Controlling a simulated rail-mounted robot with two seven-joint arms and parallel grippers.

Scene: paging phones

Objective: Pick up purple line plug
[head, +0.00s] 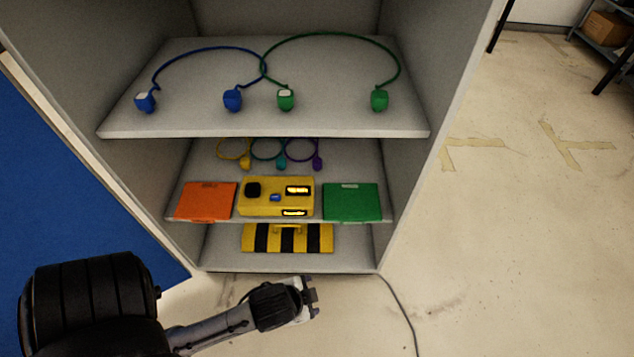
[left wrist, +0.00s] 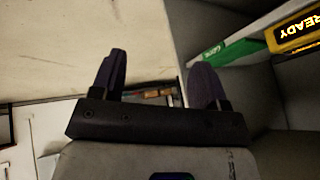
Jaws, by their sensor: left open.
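My left gripper (head: 312,298) is in front of the cabinet's bottom, well below and apart from the plug. It also shows in the left wrist view (left wrist: 160,75), with its two dark fingers spread and nothing between them. My right gripper is not in view.
The middle shelf holds an orange case (head: 205,201), a yellow device (head: 262,205) and a green case (head: 351,202) in front of the cords. Blue and green corded plugs lie on the top shelf (head: 350,128). A striped yellow-black case (head: 288,239) is at the bottom. Floor at right is clear.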

